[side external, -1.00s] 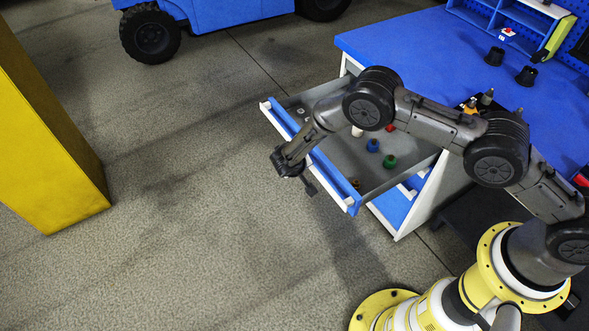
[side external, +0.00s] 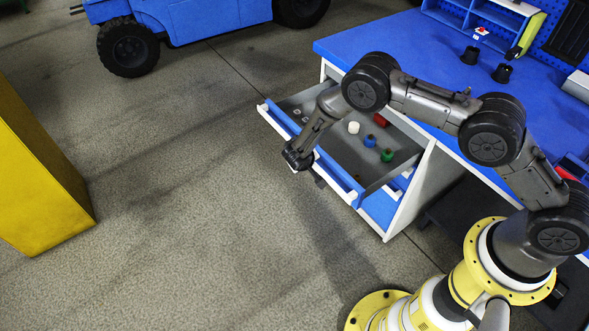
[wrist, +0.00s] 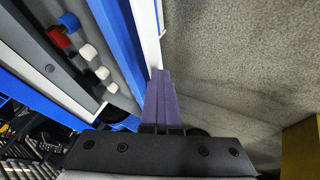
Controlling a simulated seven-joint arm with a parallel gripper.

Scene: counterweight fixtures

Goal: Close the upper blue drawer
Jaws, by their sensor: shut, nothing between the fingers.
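The upper blue drawer (side external: 335,172) stands pulled out of the white and grey cabinet, its grey tray showing. Its blue front with white trim also shows in the wrist view (wrist: 118,35). My gripper (side external: 299,160) is in front of the drawer, on its outer side, near the middle of the front. In the wrist view the purple fingers (wrist: 165,98) are together and empty, right beside the white trim of the front. I cannot tell whether they touch it. My wrist hides part of the front in the side view.
The drawer holds a white piece (side external: 353,127), a red piece (side external: 380,119), a green piece (side external: 387,155) and others. A lower blue drawer front (side external: 383,209) sits below. The blue worktop (side external: 400,45) is above. The floor before the cabinet is clear; a yellow block (side external: 40,170) stands far left.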

